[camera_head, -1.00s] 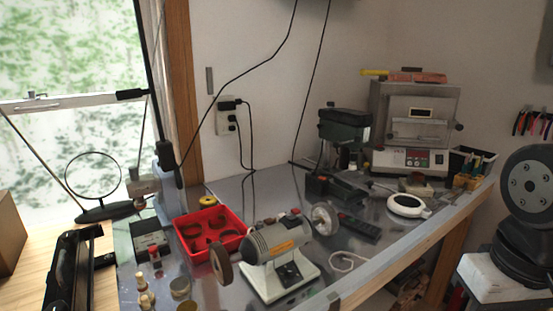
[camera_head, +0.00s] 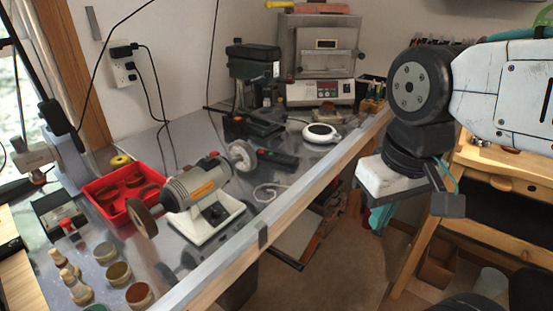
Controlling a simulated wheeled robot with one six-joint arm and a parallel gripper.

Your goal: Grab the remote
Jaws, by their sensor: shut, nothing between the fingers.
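The remote (camera_head: 277,158) is a slim dark bar lying flat on the grey metal workbench (camera_head: 235,240), just right of the bench grinder's wire wheel. It has a small red patch at its left end and a green one at its right end. My gripper (camera_head: 380,217) hangs beyond the bench's front edge, well to the right of the remote and apart from it. Its teal fingers are partly hidden behind my wrist; they are shut and empty.
A white cord (camera_head: 268,191) lies in front of the remote. A round white device (camera_head: 321,133) and a small drill press (camera_head: 252,72) stand behind. A wooden workbench (camera_head: 510,160) is at right.

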